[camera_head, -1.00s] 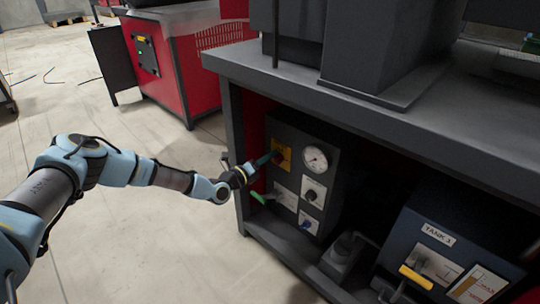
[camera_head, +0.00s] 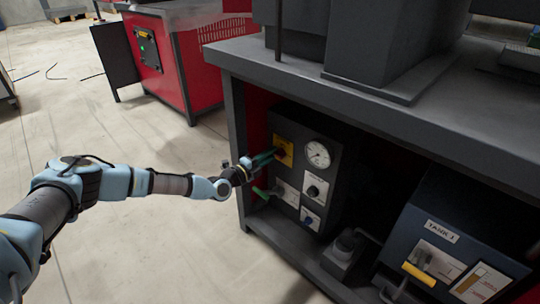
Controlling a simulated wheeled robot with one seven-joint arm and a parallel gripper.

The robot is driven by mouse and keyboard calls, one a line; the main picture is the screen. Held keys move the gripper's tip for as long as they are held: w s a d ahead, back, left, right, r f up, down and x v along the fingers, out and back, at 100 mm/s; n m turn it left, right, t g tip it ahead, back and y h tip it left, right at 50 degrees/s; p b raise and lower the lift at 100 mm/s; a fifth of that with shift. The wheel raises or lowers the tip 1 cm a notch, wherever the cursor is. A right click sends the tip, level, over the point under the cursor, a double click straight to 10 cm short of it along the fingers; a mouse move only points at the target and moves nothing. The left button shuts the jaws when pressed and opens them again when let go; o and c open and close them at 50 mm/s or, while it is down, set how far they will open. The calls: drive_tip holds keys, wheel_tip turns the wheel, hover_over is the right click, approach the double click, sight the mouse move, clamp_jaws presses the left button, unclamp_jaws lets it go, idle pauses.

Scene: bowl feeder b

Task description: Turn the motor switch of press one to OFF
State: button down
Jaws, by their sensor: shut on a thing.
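The control panel (camera_head: 328,180) is a dark box under the press table, tilted in the picture. Near its upper left is a yellow plate (camera_head: 288,148) with a red switch (camera_head: 279,154). My gripper (camera_head: 271,156) reaches in from the left, its greenish fingers shut on the red switch. The fingers hide part of the switch, and its label is too small to read, so I cannot tell its exact position.
A round gauge (camera_head: 317,154), a black knob (camera_head: 313,191), a blue knob (camera_head: 308,221) and a green-handled lever (camera_head: 262,192) are close by. The tank box (camera_head: 440,238) with a yellow handle stands at right. The table top (camera_head: 300,90) overhangs the panel.

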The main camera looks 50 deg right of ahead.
drive_tip(key=shift+s+f, duration=0.3)
drive_tip(key=shift+s, duration=0.45)
drive_tip(key=c, duration=0.9)
unclamp_jaws()
drive_tip(key=shift+w, duration=0.1)
drive_tip(key=shift+o, duration=0.3)
drive_tip(key=shift+w+r, duration=0.15)
drive_tip(key=shift+w, duration=0.2)
drive_tip(key=shift+a+r, duration=0.1)
drive_tip(key=a+p, duration=0.2)
drive_tip(key=a, duration=0.8)
drive_tip(key=shift+w+a, duration=0.25)
drive_tip(key=shift+a, duration=0.05)
